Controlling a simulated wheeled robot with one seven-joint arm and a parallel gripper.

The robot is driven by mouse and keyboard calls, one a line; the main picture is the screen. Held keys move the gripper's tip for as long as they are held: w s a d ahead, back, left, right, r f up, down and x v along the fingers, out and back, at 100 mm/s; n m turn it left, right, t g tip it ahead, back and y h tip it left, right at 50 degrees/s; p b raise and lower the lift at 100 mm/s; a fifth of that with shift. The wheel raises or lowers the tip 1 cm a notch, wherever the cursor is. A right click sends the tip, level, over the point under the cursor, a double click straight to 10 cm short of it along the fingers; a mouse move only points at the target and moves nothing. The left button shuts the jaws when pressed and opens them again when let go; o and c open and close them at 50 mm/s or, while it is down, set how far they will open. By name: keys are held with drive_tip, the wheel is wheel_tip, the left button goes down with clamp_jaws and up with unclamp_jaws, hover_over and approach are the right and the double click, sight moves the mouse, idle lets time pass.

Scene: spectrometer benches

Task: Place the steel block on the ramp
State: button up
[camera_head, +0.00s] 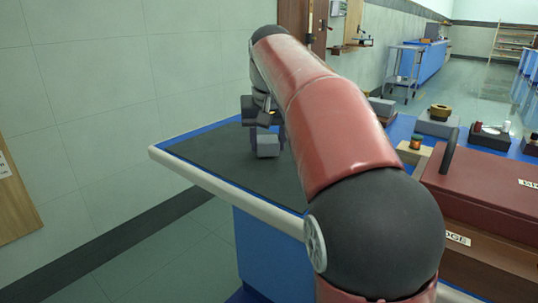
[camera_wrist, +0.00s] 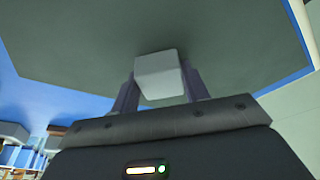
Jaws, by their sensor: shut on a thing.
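The steel block (camera_head: 268,147), a light grey cube, is between the fingers of my gripper (camera_head: 267,138). In the wrist view the steel block (camera_wrist: 160,78) sits between the two bluish fingers of my gripper (camera_wrist: 160,92), which is shut on it. The block is over the dark mat on the near bench. I cannot tell whether it touches the mat. I cannot make out a ramp for certain; my arm hides part of the bench.
The dark mat (camera_head: 205,158) is clear to the left of my gripper. A dark red case (camera_head: 487,190) stands at the right. Behind it are a wooden block (camera_head: 407,154), a grey block with a brass ring (camera_head: 436,127) and small items. A trolley (camera_head: 403,72) stands farther back.

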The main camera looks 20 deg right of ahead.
drive_tip(key=shift+f, duration=0.2)
drive_tip(key=shift+f, duration=0.2)
drive_tip(key=o, duration=1.1)
drive_tip(key=shift+c, duration=0.2)
drive_tip(key=shift+r, duration=0.1)
